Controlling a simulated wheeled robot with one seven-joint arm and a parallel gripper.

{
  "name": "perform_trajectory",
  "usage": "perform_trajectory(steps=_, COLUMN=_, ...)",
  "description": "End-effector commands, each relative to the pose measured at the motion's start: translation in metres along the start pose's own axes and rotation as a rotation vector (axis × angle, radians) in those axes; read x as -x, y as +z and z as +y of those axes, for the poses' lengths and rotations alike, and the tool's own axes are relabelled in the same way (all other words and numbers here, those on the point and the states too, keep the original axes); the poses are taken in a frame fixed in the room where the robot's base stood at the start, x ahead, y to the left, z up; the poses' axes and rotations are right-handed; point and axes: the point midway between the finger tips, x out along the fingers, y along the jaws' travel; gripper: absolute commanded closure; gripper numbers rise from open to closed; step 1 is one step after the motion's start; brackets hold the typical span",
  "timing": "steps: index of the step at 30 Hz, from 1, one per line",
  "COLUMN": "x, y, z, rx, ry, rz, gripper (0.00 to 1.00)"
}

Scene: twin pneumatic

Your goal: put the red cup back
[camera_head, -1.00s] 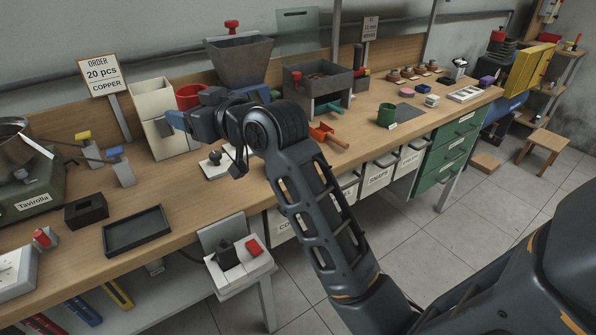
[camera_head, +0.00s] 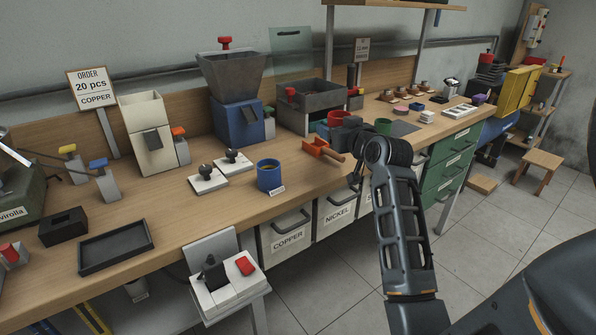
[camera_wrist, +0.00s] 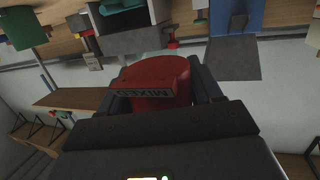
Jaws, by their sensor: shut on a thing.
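The red cup (camera_head: 338,117) is in my gripper (camera_head: 334,128), over the right half of the bench, beside the grey bin. My arm hides much of the cup in the head view. In the wrist view, the red cup (camera_wrist: 152,78) sits between the two dark fingers of my gripper (camera_wrist: 160,90), which are shut on it. A tag reading "MIXED" shows in front of it. I cannot tell from the frames how far the cup is above the bench.
A blue cup (camera_head: 269,175) stands at the bench's front edge. An orange scoop (camera_head: 322,150) lies close by on the left. The grey bin (camera_head: 312,103) and blue hopper machine (camera_head: 238,120) stand behind.

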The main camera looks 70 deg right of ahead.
Motion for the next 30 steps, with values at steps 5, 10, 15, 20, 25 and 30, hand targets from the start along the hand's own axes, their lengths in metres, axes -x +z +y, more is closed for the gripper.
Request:
perform_trajectory(steps=5, x=-0.015, y=0.021, z=-0.038, rx=0.001, ry=-0.005, rz=-0.003, gripper=0.69)
perform_trajectory(steps=10, x=-0.029, y=0.039, z=-0.07, rx=0.002, ry=-0.004, rz=-0.003, gripper=0.69)
perform_trajectory(steps=15, x=-0.037, y=0.05, z=-0.089, rx=0.001, ry=-0.003, rz=0.0, gripper=0.69)
perform_trajectory(steps=20, x=-0.04, y=0.059, z=-0.094, rx=0.0, ry=-0.002, rz=-0.001, gripper=0.69)
perform_trajectory(steps=25, x=-0.044, y=0.083, z=-0.093, rx=0.0, ry=0.0, rz=-0.002, gripper=0.69)
perform_trajectory(steps=30, x=-0.045, y=0.092, z=-0.094, rx=0.0, ry=-0.002, rz=0.001, gripper=0.69)
